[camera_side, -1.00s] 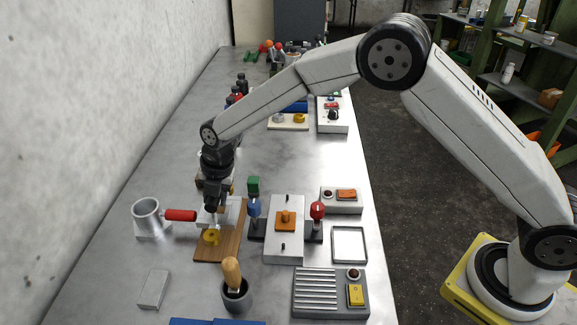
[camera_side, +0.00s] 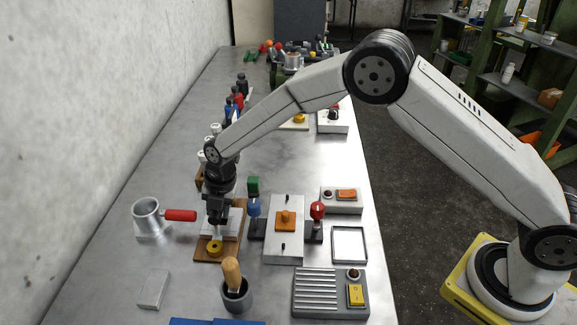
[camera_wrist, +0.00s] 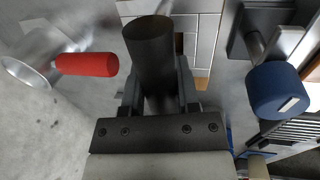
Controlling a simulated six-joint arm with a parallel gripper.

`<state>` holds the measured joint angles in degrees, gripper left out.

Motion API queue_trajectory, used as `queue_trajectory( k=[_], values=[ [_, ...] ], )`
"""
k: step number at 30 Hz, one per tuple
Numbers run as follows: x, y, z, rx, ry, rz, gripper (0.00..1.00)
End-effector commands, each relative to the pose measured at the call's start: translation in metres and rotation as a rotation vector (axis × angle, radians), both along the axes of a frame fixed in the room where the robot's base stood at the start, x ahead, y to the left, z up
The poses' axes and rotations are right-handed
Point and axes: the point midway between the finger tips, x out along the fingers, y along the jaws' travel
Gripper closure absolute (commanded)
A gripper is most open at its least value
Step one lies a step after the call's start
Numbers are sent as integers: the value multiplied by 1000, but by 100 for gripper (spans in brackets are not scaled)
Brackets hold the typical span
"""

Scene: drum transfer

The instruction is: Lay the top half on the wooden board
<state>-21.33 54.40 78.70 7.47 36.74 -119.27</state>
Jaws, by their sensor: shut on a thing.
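In the wrist view a pale panel with grid lines (camera_wrist: 205,32) shows behind a dark upright cylinder (camera_wrist: 152,45). My gripper (camera_side: 217,222) points down over the board, shut on the top half; its jaws (camera_wrist: 158,88) close around the cylinder. The slab is low over or on the board; whether it touches is hidden. Brown wood shows around the slab.
A metal cup (camera_side: 146,212) with a red handle (camera_side: 179,216) stands left of the board. A blue knob (camera_side: 255,208) on a dark post is close on the right. A grey pot with a wooden-handled tool (camera_side: 236,292) stands in front. A pale block (camera_side: 153,289) lies front left.

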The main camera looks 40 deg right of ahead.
Motion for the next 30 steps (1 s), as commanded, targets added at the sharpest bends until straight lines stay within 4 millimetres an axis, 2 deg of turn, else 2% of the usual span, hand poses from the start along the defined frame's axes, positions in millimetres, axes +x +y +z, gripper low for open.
queue_trajectory(
  k=[4,5,6,8,20,25,30],
  values=[
    [1,0,-2,1,-3,0,100],
    [0,0,-3,0,0,0,57],
    [0,0,-3,0,0,0,44],
    [0,0,-3,0,0,0,25],
    [0,0,-1,0,0,0,25],
    [0,-1,6,0,-1,0,25],
    [-2,-3,22,1,-2,0,25]
  ],
)
